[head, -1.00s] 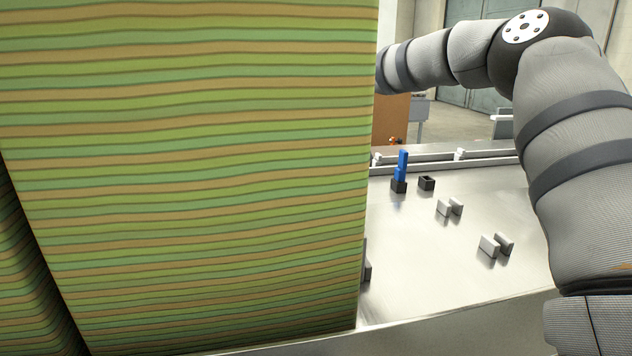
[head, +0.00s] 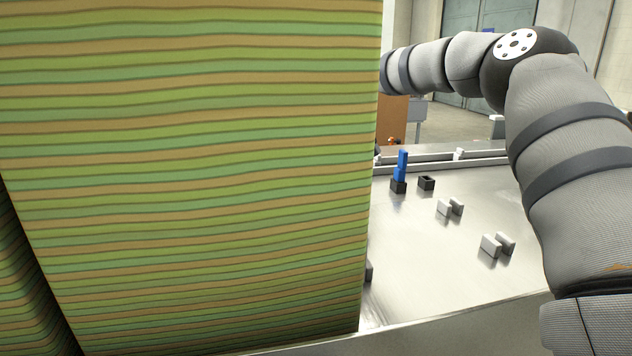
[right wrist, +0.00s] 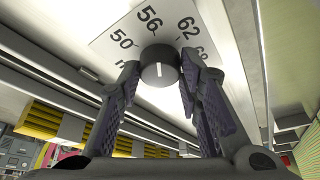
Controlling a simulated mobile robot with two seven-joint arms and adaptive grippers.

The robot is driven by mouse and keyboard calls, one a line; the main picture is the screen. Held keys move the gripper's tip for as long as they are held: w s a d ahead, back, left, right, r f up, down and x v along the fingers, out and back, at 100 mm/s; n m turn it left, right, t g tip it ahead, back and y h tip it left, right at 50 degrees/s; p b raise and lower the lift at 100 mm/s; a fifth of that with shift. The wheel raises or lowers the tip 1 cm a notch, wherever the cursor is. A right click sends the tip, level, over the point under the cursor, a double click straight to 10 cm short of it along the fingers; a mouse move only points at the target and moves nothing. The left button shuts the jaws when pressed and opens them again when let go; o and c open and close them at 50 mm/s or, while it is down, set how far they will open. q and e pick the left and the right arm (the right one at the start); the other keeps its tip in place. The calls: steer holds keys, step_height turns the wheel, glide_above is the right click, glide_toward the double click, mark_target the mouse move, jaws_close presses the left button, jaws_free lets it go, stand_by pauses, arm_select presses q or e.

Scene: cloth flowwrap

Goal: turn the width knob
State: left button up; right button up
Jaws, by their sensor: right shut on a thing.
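The round dark width knob (right wrist: 160,65) shows in the right wrist view, with a short white mark on its face. It sits in front of a white dial plate (right wrist: 128,32) printed with 50, 56, 62 and a partly hidden number. I cannot tell which number the mark stands for. My right gripper (right wrist: 159,78) is shut on the knob, with one dark ridged finger on each side of it. In the head view the knob and this gripper are hidden behind the striped cloth; only my right arm shows. My left gripper is not in view.
A large green and tan striped cloth (head: 190,170) fills the left of the head view. Right of it, a metal table (head: 425,260) carries a blue piece (head: 402,166) in a black block, a black holder (head: 426,183), and light grey block pairs (head: 491,246). Bare metal lies between them.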

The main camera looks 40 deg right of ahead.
steer(key=o, duration=1.2)
steer(key=shift+c, duration=0.2)
steer(key=v, duration=1.2)
steer(key=shift+w, duration=0.1)
steer(key=w+f+m+h, duration=0.1)
steer(key=f+m, duration=0.2)
steer(key=w+a+f+m+h, duration=0.1)
steer(key=f+m, duration=0.2)
steer(key=f, duration=0.1)
steer(key=w+a+f+m+h, duration=0.1)
steer(key=w+f+m, duration=0.1)
steer(key=f+m, duration=0.1)
steer(key=shift+a+f, duration=0.2)
steer(key=shift+f, duration=0.5)
